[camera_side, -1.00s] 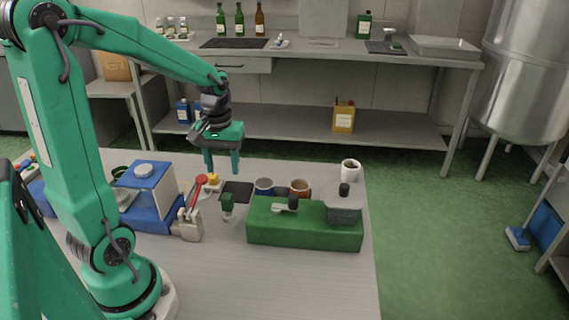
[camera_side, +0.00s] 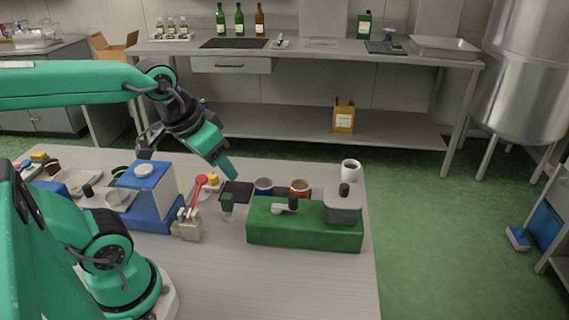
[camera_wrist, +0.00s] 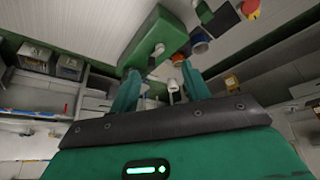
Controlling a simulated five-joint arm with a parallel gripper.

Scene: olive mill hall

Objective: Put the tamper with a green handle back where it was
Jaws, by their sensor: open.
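The tamper with a green handle (camera_side: 227,201) stands on the table just left of the green block-shaped machine (camera_side: 262,226), in front of a dark square mat (camera_side: 240,187). Its handle is up, and its lower part is pale and hard to make out. My gripper (camera_side: 224,165) is in the air above and behind the tamper, tilted down to the right, not touching it. In the wrist view my gripper (camera_wrist: 160,88) has its two fingers apart with nothing between them. That view also shows the green machine (camera_wrist: 150,38) and the dark mat (camera_wrist: 222,20).
The front right of the table is clear.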

